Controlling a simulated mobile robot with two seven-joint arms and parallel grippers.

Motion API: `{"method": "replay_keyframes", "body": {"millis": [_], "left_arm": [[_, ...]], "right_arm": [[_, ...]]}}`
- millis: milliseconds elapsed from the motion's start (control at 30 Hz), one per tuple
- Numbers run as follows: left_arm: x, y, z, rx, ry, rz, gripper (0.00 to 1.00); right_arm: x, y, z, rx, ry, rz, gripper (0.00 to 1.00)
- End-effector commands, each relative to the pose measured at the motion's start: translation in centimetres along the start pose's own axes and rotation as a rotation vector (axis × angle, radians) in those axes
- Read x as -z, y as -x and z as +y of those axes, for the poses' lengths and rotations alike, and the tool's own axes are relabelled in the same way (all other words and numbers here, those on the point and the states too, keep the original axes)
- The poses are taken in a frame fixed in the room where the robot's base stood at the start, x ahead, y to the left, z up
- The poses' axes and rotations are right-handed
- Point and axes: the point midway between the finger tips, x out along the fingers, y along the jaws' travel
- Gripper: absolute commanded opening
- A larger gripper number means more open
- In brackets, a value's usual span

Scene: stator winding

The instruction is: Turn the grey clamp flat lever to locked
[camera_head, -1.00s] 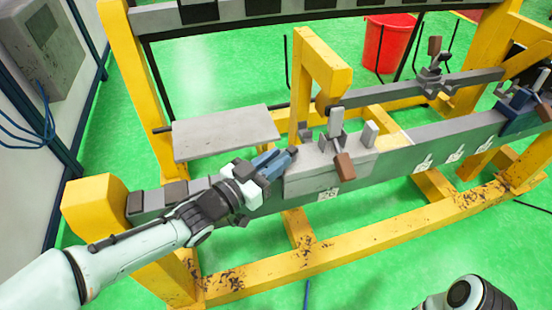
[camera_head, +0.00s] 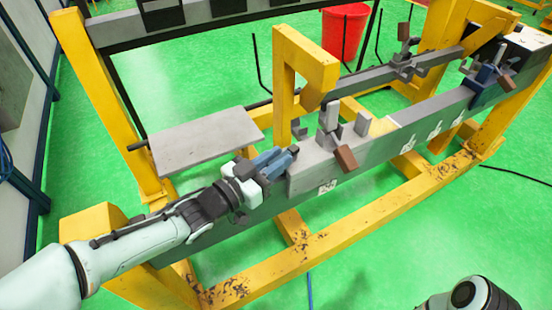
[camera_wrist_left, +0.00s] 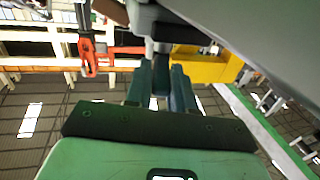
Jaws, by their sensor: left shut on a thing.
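The grey clamp (camera_head: 315,170) is a block on the near rail, with upright grey posts and a brown handle (camera_head: 345,158) tilted down at its front right. My left gripper (camera_head: 287,156), with blue fingers, is at the block's left end. It is shut on a small grey part there, which I take to be the flat lever; the fingers mostly hide it. In the left wrist view the fingers (camera_wrist_left: 161,82) stand close on both sides of a grey bar (camera_wrist_left: 162,52). Whether the lever is locked cannot be told. My right gripper is out of view.
A yellow upright frame (camera_head: 284,85) stands just behind the clamp. A flat grey plate (camera_head: 205,140) lies behind my left gripper. Farther right are a dark blue clamp (camera_head: 487,85) and another grey clamp (camera_head: 405,62). A red bucket (camera_head: 345,30) stands behind. Green floor is free in front.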

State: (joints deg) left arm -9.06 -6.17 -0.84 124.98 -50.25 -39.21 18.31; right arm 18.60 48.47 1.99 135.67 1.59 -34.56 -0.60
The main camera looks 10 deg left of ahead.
Motion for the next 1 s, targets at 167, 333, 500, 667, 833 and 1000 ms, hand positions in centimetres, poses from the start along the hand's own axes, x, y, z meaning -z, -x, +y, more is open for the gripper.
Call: {"method": "replay_keyframes", "body": {"millis": [167, 333, 500, 667, 833, 1000], "left_arm": [[0.0, 0.1, -0.1, 0.002, 0.001, -0.001, 0.0], [-0.1, 0.1, -0.1, 0.002, 0.001, -0.001, 0.0], [-0.1, 0.0, -0.1, 0.002, 0.0, -0.001, 0.0], [0.0, 0.0, -0.1, 0.002, 0.0, -0.001, 0.45], [0.0, 0.0, -0.1, 0.001, 0.0, -0.001, 0.45], [0.1, 1.1, -0.1, 0.003, 0.0, -0.001, 0.45]], "right_arm": [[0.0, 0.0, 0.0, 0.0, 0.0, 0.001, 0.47], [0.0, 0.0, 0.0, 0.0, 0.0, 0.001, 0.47], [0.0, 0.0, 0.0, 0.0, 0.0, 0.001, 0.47], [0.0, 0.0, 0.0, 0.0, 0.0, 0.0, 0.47], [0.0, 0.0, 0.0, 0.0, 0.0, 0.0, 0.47], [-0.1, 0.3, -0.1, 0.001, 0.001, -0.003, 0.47]]}}
